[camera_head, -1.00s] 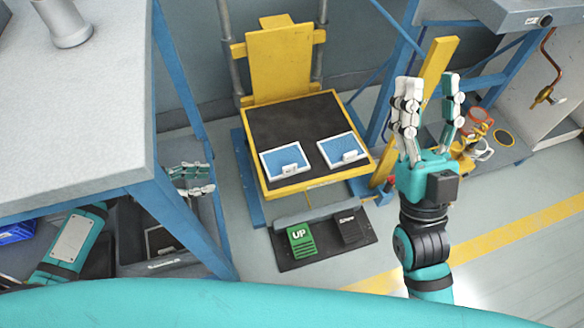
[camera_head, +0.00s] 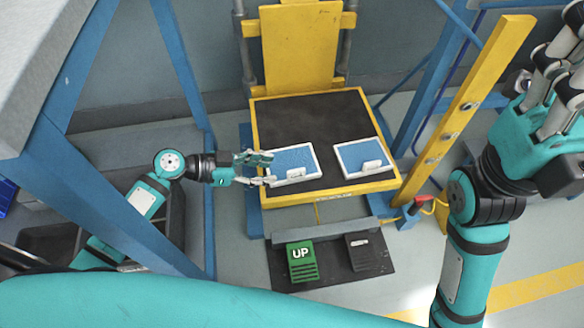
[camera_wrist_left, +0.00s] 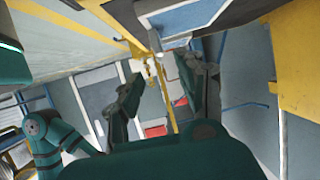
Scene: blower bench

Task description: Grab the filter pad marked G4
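Two blue filter pads in white frames lie side by side on the dark top of the yellow lift table (camera_head: 322,110). Each has a small white label at its front edge, too small to read, so I cannot tell which is G4. My left gripper (camera_head: 268,169) is at the left edge of the left pad (camera_head: 297,158), fingers apart; I cannot tell if it touches. The right pad (camera_head: 360,154) lies clear of both grippers. In the left wrist view the left gripper (camera_wrist_left: 162,88) is open and empty. My right gripper (camera_head: 553,80) is raised at the right, open, partly cut off.
A green UP pedal (camera_head: 302,262) and a dark pedal (camera_head: 363,252) sit on the floor before the lift table. A grey bench with blue legs (camera_head: 105,200) stands at left. A yellow post (camera_head: 468,100) rises at right.

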